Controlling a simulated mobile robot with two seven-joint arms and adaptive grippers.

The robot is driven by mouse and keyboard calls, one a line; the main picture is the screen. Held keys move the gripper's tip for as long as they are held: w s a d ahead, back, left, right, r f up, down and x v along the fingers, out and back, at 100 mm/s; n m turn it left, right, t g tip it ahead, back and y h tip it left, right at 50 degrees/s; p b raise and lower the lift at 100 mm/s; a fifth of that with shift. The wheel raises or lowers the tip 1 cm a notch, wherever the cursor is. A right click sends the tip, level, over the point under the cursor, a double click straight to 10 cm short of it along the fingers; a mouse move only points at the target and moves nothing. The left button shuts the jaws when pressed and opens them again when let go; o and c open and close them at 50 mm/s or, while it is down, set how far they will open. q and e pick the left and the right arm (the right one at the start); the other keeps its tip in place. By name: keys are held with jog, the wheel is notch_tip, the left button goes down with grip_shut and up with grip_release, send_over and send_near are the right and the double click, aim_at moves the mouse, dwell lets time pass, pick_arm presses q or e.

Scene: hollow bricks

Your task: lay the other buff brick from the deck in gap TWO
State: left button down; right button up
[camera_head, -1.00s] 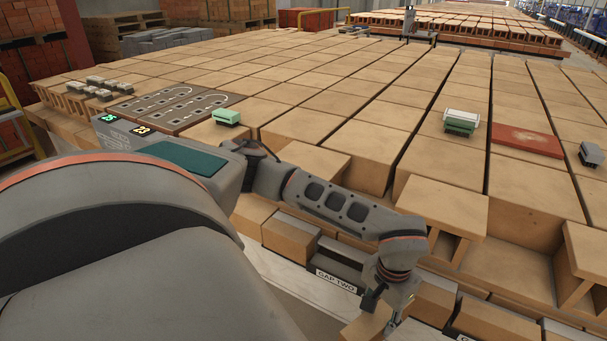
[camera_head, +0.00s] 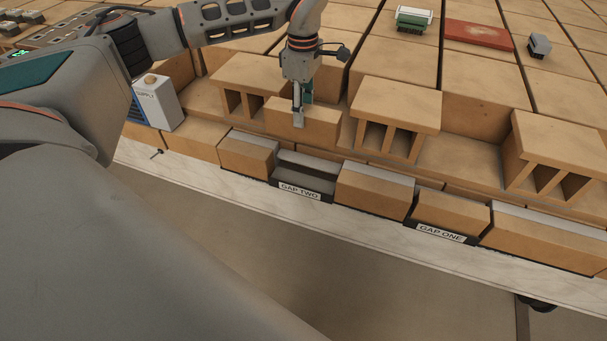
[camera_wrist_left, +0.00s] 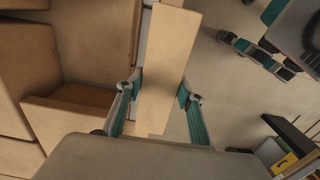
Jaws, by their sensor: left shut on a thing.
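My left gripper (camera_head: 298,118) points down and is shut on a plain buff brick (camera_head: 322,124). In the left wrist view the brick (camera_wrist_left: 165,62) lies lengthwise between the two fingers (camera_wrist_left: 157,93). In the head view the brick appears just behind and above gap TWO (camera_head: 308,164), a dark empty slot in the front row with its label (camera_head: 300,191) below. I cannot tell its height over the slot. Gap ONE, by its label (camera_head: 440,233), holds a buff brick (camera_head: 450,208). What seems my right gripper (camera_wrist_left: 256,48) shows partly in the wrist view; its state is unclear.
Buff bricks with grey tops stand left (camera_head: 248,153) and right (camera_head: 374,188) of gap TWO. Hollow bricks (camera_head: 398,105) stand behind on the deck. A white and blue box (camera_head: 158,102) stands left. The pale ledge (camera_head: 230,190) in front is mostly clear.

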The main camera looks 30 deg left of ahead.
pick_arm(q)
jog(key=shift+f+b, duration=1.6)
jog(key=shift+f, duration=8.15)
jog(key=shift+r, duration=0.15)
jog(key=c, duration=1.6)
grip_release()
jog(key=shift+o, duration=1.4)
